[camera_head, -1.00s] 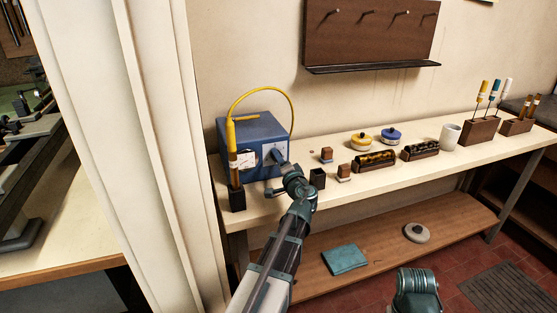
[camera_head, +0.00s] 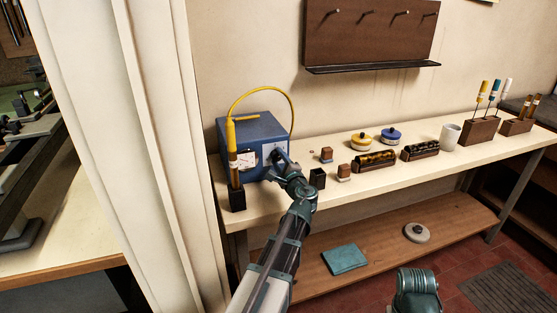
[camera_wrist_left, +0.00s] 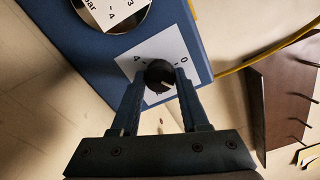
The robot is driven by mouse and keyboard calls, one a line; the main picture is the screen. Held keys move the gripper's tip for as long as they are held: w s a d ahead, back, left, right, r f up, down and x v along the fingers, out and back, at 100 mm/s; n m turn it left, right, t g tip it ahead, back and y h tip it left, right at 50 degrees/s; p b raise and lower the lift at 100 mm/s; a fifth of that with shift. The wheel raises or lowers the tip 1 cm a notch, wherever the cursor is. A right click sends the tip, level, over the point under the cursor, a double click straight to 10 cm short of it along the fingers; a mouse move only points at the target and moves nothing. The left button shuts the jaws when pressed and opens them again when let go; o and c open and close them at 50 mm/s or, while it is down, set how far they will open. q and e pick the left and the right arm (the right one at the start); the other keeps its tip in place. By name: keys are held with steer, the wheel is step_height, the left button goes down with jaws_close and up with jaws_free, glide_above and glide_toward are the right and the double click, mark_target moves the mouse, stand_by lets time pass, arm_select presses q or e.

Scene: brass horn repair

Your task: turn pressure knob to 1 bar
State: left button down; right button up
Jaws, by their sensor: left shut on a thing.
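The blue box (camera_head: 262,131) stands at the left end of the bench, with a round white gauge (camera_head: 246,161) and a white knob plate (camera_head: 277,152) on its front. In the left wrist view, the black pressure knob (camera_wrist_left: 159,76) sits on the plate (camera_wrist_left: 151,50), whose marks 4 and 0 show. A short light line marks the knob's face. My left gripper (camera_wrist_left: 160,75) is shut on the knob, one finger on each side. In the head view, my left gripper (camera_head: 282,162) covers the knob. The gauge (camera_wrist_left: 112,8) is cut off and its needle is unreadable.
A yellow-handled tool in a black holder (camera_head: 238,200) stands left of the box, and a yellow hose (camera_head: 262,90) arches over it. A small black holder (camera_head: 317,179) and small brown blocks (camera_head: 344,172) stand close right of my left wrist.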

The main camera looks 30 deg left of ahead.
arm_select(q)
steer(key=shift+m, duration=0.4)
steer(key=shift+c, duration=2.1)
jaws_free()
steer(key=v, duration=1.4)
steer(key=shift+w+f, duration=0.1)
